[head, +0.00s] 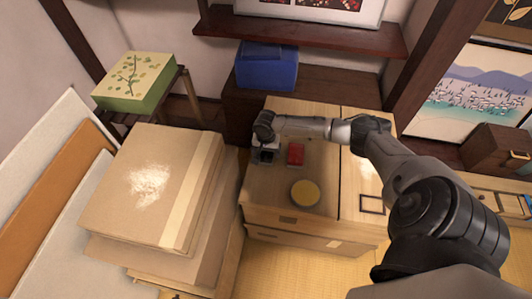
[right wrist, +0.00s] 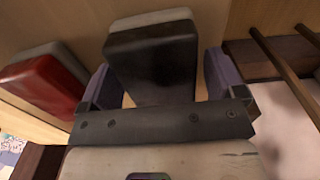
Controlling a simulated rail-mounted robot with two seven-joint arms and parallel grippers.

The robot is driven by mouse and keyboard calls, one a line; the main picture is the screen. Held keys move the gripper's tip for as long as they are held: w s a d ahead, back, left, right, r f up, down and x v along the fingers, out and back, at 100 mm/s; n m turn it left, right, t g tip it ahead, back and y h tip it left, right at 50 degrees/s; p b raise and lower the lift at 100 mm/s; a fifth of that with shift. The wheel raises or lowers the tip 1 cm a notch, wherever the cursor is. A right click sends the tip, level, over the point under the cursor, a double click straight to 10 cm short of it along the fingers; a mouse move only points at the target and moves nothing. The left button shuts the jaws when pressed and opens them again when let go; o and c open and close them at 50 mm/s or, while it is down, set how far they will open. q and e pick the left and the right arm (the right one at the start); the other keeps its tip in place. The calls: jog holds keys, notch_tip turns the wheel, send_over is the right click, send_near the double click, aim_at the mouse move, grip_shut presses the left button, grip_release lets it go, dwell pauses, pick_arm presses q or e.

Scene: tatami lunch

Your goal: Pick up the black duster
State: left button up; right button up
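The black duster (right wrist: 152,62) has a dark top and a pale grey pad. It lies on the wooden cabinet top, between the two fingers of my right gripper (right wrist: 158,82) in the right wrist view. Narrow gaps show between the duster and the fingers, so the gripper looks open around it. In the head view my right gripper (head: 264,146) points down at the cabinet top and largely hides the black duster. My left gripper is not in view.
A red duster (head: 296,154) lies close to the right of my right gripper; it also shows in the right wrist view (right wrist: 42,88). A round yellow item (head: 305,193) lies nearer on the cabinet (head: 261,193). A blue bin (head: 267,68) stands behind. A stack with a white-dusted top (head: 115,205) stands left.

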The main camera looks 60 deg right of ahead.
jog(key=c, duration=0.8)
jog(key=shift+r, duration=0.1)
jog(key=shift+r+p, duration=0.55)
jog(key=shift+r, duration=0.05)
jog(key=r+p, duration=0.2)
jog(key=r, duration=0.1)
jog(key=shift+s+d+r, duration=0.1)
jog(key=shift+s+r, duration=0.2)
jog(key=shift+s, duration=0.1)
jog(key=s+r+p, duration=0.1)
jog(key=s+p, duration=0.1)
jog(key=s, duration=0.1)
jog(key=s+r+p, duration=0.1)
jog(key=s+r, duration=0.1)
jog(key=s, duration=0.1)
jog(key=s+r+p, duration=0.2)
jog(key=s, duration=0.1)
jog(key=shift+s+d+r+p, duration=0.1)
jog(key=shift+d+r+p, duration=0.1)
jog(key=shift+p, duration=0.1)
jog(key=shift+s+r+p, duration=0.25)
jog(key=shift+s+p, duration=0.05)
jog(key=shift+s, duration=0.45)
